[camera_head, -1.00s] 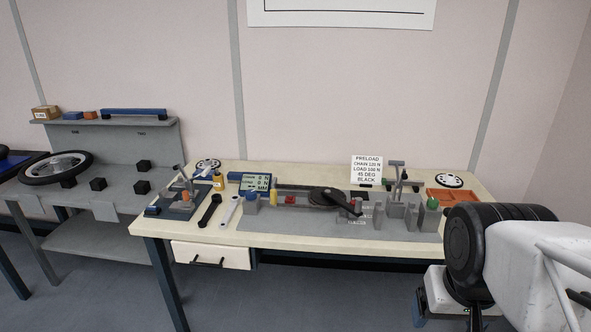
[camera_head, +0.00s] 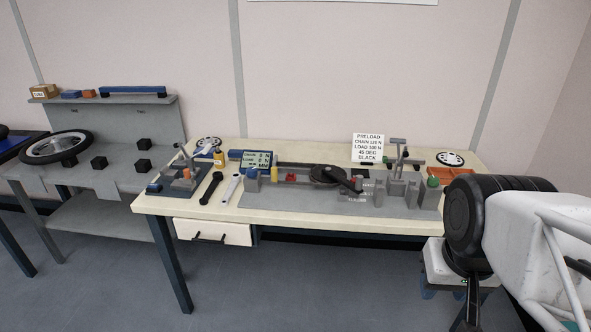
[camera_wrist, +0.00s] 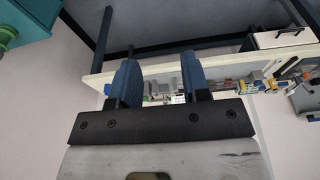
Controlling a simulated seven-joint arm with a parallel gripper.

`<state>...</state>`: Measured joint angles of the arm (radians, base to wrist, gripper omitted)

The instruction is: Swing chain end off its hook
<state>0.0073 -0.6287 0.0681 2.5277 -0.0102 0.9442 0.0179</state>
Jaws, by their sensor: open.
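A test rig on a grey plate (camera_head: 290,199) sits on the cream workbench (camera_head: 200,219) in the head view. It carries a black crank and chainring (camera_head: 328,174), with a dark strip behind that may be the chain. The chain end and its hook are too small to make out. My gripper (camera_wrist: 159,62) is open and empty in the wrist view, its two blue fingers apart. It is upside down relative to the bench, which shows beyond the fingers, well away from them.
A white sign (camera_head: 368,148) about preload stands behind the rig. A grey side bench (camera_head: 110,182) holds a wheel (camera_head: 56,147). Open floor lies in front.

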